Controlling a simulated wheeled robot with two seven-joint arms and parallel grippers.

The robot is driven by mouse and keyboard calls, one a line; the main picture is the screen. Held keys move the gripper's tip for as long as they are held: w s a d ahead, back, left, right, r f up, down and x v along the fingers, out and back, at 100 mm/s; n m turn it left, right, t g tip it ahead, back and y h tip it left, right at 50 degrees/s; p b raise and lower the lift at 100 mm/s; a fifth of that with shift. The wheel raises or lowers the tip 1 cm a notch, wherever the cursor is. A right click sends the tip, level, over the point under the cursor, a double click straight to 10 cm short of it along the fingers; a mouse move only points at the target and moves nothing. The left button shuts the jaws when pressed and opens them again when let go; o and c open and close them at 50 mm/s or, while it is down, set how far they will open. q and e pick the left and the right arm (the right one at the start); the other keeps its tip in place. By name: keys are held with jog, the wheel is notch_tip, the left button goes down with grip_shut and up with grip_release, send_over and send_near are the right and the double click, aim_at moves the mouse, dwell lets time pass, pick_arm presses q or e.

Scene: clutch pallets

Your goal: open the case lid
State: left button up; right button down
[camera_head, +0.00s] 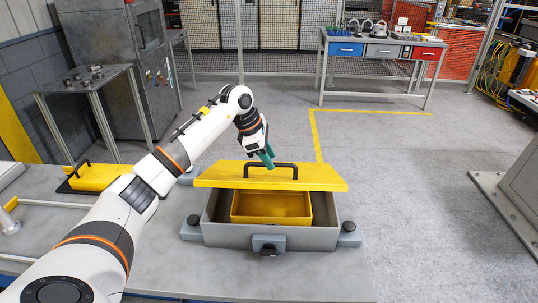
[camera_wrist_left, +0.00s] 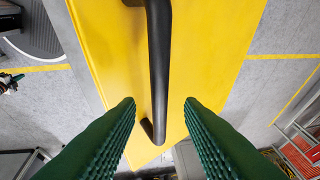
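The yellow case lid (camera_head: 225,176) sits above the rear part of the grey case (camera_head: 222,236), leaving the front of the case uncovered. I cannot tell if it is tilted or rests on the rim. A black bar handle (camera_head: 285,165) stands on top of the lid. A yellow inner tray (camera_head: 270,221) shows inside the case. My left gripper (camera_head: 266,157) is at the handle. In the left wrist view, its green fingers (camera_wrist_left: 160,115) are apart, with the black handle (camera_wrist_left: 158,65) between them in the picture and the yellow lid (camera_wrist_left: 205,50) beyond. My right gripper is not in view.
The case stands on a grey table (camera_head: 300,280), with a grey latch block (camera_head: 268,243) at its front. Another yellow lid-like plate (camera_head: 97,177) with a black handle lies at left. A workbench (camera_head: 380,48) stands behind. Open floor lies to the right.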

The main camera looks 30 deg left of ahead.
pick_arm(q)
jog(key=shift+w+d+f, duration=0.1)
jog(key=shift+f, duration=0.25)
grip_shut()
jog(key=shift+r, duration=0.15)
